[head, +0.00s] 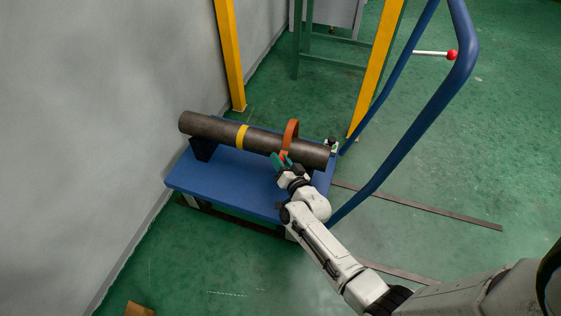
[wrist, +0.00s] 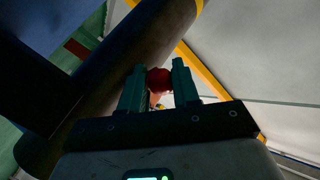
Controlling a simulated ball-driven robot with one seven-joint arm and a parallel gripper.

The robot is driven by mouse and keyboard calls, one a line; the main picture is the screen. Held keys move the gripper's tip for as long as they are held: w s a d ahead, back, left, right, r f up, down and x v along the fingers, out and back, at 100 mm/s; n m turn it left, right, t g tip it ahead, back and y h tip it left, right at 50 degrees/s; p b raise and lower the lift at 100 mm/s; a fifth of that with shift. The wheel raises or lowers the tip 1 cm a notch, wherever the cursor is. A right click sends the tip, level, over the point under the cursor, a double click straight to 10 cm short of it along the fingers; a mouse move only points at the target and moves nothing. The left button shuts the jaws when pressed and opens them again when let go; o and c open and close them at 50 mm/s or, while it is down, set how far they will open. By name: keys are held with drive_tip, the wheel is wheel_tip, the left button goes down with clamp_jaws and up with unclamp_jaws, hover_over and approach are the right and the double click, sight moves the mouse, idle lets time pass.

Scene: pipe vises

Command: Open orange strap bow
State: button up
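The orange strap bow (head: 291,132) arches over the dark pipe (head: 216,128) near its right end in the head view. My gripper (head: 281,160) is at the near side of the pipe, just below the bow, with its teal fingers around the bow's lower end. In the wrist view, a round red knob (wrist: 159,80) fills the gap between the fingertips of my gripper (wrist: 159,78) and appears to touch both. The pipe (wrist: 120,80) runs diagonally close to the fingers. The bow's far side is hidden behind the pipe.
The pipe has a yellow band (head: 242,137) and rests on a blue bench (head: 225,180). Yellow posts (head: 229,55) stand behind, beside the grey wall (head: 100,120). A blue tube frame (head: 420,120) with a red-knobbed lever (head: 435,53) rises at the right. Green floor is open at the right.

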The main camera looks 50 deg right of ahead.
drive_tip(key=shift+o, duration=1.4)
drive_tip(key=shift+w+r, duration=0.1)
drive_tip(key=shift+r, duration=0.15)
drive_tip(key=shift+o, duration=0.2)
drive_tip(key=shift+f, duration=0.15)
drive_tip(key=shift+s+a+f, duration=0.1)
drive_tip(key=shift+s+f, duration=0.1)
drive_tip(key=shift+f, duration=0.05)
